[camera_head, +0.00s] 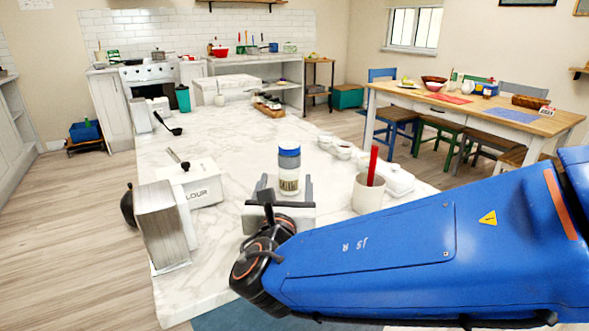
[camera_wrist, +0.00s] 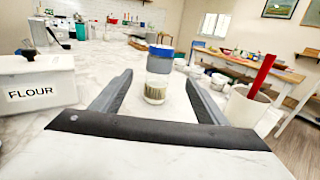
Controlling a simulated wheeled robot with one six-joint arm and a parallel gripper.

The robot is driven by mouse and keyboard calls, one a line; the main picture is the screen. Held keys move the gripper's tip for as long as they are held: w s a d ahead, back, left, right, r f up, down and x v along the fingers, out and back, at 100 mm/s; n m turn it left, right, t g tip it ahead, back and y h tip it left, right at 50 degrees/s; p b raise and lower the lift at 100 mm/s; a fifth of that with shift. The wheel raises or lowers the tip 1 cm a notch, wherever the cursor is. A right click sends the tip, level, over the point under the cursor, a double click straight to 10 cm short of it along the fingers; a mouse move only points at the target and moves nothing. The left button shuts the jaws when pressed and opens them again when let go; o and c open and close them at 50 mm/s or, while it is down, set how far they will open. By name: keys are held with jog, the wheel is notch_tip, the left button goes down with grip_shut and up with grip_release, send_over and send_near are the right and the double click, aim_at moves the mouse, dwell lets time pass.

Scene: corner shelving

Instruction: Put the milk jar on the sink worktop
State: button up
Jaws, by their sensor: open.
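A jar with a blue lid, which I take to be the milk jar (camera_head: 289,168), stands upright on the marble-topped island (camera_head: 232,240). Its lower part looks clear with a pale label or contents. The jar also shows in the wrist view (camera_wrist: 158,72). My gripper (camera_head: 285,188) is open and low over the island. In the wrist view its fingers (camera_wrist: 158,80) lie on either side of the jar, with a gap on both sides. I cannot tell which distant counter is the sink worktop; no sink is clearly visible.
A white flour box (camera_head: 190,183) and a grey block (camera_head: 161,226) stand left of the jar. A white pot with a red utensil (camera_head: 367,192) stands close on the right, with small white bowls (camera_head: 342,150) behind. A back counter (camera_head: 262,59) holds kitchenware.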

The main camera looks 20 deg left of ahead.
aim_at(291, 150)
jog(key=x, duration=1.7)
jog(key=shift+c, duration=0.4)
jog(key=c, duration=1.4)
jog(key=shift+s, duration=0.1)
jog(key=shift+r, duration=0.15)
